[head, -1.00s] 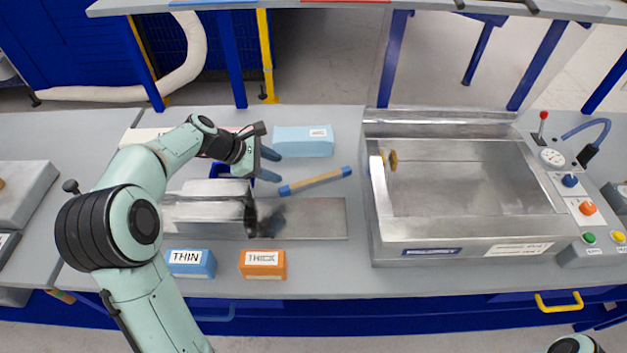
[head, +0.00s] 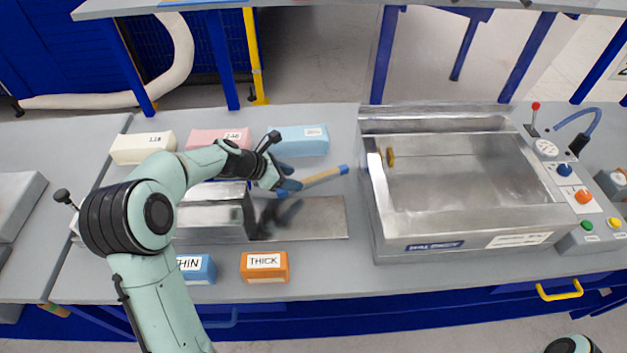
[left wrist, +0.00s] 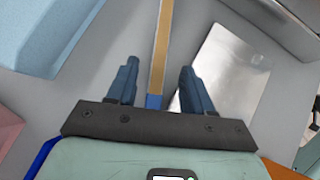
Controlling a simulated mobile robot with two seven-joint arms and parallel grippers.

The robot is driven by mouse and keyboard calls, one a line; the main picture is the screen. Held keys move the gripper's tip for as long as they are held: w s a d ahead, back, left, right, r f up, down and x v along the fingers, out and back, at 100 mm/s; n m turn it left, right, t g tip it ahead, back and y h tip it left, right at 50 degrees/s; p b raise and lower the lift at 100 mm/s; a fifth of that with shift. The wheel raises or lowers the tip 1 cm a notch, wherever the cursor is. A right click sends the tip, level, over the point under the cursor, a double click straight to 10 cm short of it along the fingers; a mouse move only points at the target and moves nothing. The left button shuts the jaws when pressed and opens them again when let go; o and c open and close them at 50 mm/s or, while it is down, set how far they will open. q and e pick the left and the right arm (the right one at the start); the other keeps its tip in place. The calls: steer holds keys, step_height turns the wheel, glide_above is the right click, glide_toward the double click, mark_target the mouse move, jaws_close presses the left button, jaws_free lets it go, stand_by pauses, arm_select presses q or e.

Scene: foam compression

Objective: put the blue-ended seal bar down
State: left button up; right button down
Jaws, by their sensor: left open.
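The seal bar (head: 322,178), tan with blue ends, appears to lie on the grey bench behind the steel plate (head: 320,222), slanting up to the right. My left gripper (head: 287,181) is at its left blue end and hides part of that end. In the left wrist view the bar (left wrist: 161,45) runs away from me between the two fingers of the left gripper (left wrist: 158,85). The fingers are open, with a gap on each side of the bar. Whether they are just above the bench or touching it I cannot tell. My right gripper is out of view.
A steel chamber machine (head: 480,190) stands to the right. White (head: 142,148), pink (head: 219,139) and light blue (head: 298,141) blocks line the back. THIN (head: 197,269) and THICK (head: 264,267) blocks sit in front. A metal block (head: 215,218) stands left of the plate.

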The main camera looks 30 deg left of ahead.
mark_target(303, 181)
arm_select(q)
steer(key=x, duration=0.4)
jaws_close()
